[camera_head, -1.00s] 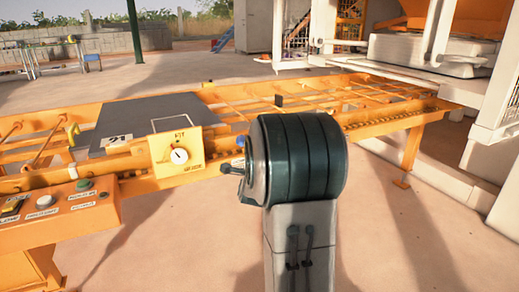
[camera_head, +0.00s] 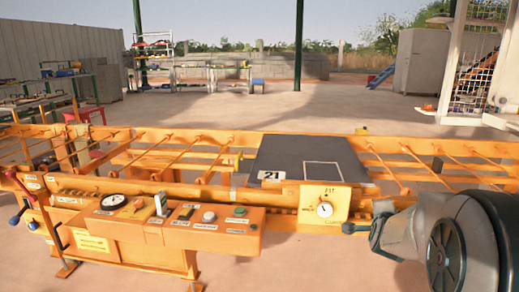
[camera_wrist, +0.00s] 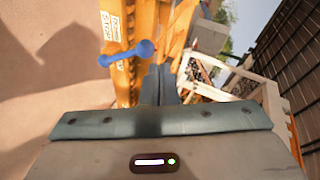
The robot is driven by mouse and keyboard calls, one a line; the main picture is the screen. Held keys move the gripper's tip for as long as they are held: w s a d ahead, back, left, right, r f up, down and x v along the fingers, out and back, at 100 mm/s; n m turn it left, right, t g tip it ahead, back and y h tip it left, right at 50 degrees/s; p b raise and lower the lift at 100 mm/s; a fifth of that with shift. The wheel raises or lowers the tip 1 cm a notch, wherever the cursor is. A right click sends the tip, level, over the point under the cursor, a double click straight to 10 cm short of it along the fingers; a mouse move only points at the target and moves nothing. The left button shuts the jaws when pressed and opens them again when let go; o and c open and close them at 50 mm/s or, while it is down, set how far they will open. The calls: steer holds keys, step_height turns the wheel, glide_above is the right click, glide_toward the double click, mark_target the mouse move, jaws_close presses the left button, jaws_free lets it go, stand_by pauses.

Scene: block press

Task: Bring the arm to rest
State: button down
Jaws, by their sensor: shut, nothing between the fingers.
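My gripper (camera_head: 368,228) is in the lower right of the head view, beside the orange frame's near rail and just right of the dial plate (camera_head: 325,204). Its two dark fingers (camera_wrist: 160,85) show close together in the wrist view, with nothing held between them. My grey forearm fills the lower right corner of the head view and hides part of the frame behind it. I cannot tell the exact gap between the gripper and the rail. In the wrist view a blue ball-ended lever (camera_wrist: 121,54) stands left of the fingers, apart from them.
The orange roller frame (camera_head: 205,150) runs across the whole head view. A dark plate marked 21 (camera_head: 290,155) lies on it. The control panel (camera_head: 165,225) with gauge and buttons is at front left, with a red-knobbed lever (camera_head: 12,176). Open floor lies in front.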

steer(key=s+a+r+n+g+y+p, duration=0.5)
steer(key=s+a+r+n+p, duration=0.65)
steer(key=a+r+p, duration=0.3)
steer(key=s+a+r+n+g+p, duration=0.2)
steer(key=s+r+n+p, duration=0.1)
steer(key=s+p, duration=0.3)
steer(key=s+a+r+n+g+p, duration=0.2)
steer(key=s+r+n+g+p, duration=0.1)
steer(key=s, duration=0.7)
steer(key=shift+r+n+p, duration=0.75)
steer(key=shift+r+p, duration=0.3)
steer(key=shift+p, duration=0.55)
steer(key=shift+s, duration=0.1)
